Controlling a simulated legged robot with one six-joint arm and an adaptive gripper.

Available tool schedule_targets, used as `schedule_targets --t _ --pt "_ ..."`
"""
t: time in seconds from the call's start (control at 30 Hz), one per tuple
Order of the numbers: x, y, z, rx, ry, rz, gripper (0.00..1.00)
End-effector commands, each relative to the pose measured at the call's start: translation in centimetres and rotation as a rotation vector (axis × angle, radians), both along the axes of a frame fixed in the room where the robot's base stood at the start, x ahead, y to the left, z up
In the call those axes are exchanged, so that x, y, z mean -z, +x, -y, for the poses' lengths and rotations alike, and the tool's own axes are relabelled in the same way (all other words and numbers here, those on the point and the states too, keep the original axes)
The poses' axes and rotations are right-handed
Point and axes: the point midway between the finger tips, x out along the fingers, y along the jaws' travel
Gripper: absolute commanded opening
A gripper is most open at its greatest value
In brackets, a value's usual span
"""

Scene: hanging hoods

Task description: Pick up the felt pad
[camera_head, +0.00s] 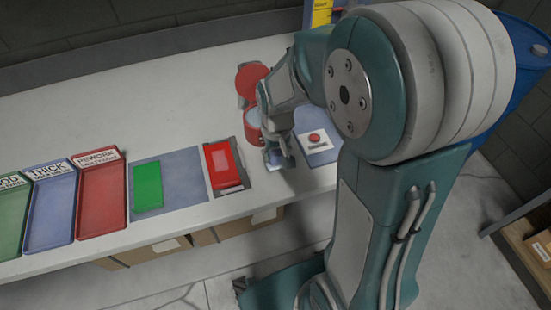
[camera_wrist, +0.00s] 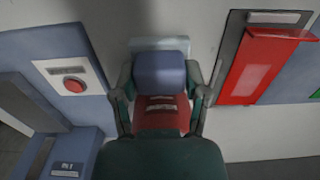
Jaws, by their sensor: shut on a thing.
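The felt pad seems to be the blue-grey rounded block (camera_wrist: 160,70) between my fingertips in the wrist view. My gripper (camera_wrist: 160,82) is shut on it, with one finger at each side. A pale blue flat surface (camera_wrist: 160,44) shows just beyond the pad. In the head view my gripper (camera_head: 279,152) points down near the table's front edge, and the arm hides much of the pad. I cannot tell whether the pad touches the surface below.
A red container (camera_head: 252,128) with a raised lid (camera_head: 250,80) stands close behind my gripper. A red-button panel (camera_head: 316,140) lies to the right. A red plate (camera_head: 225,165), green plate (camera_head: 148,185) and red tray (camera_head: 101,202) lie left. The table's back left is clear.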

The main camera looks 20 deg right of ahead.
Motion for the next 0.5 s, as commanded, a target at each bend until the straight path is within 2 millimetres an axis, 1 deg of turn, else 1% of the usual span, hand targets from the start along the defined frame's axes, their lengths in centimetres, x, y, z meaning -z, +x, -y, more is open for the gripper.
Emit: schedule_targets --t 0.03,0.3,0.5 --pt "-0.8 -0.8 0.0 0.0 0.0 0.002 0.04" --pt "-5.4 -4.6 0.0 0.0 0.0 0.003 0.04" --pt "-7.0 -8.5 0.0 0.0 0.0 0.002 0.04"
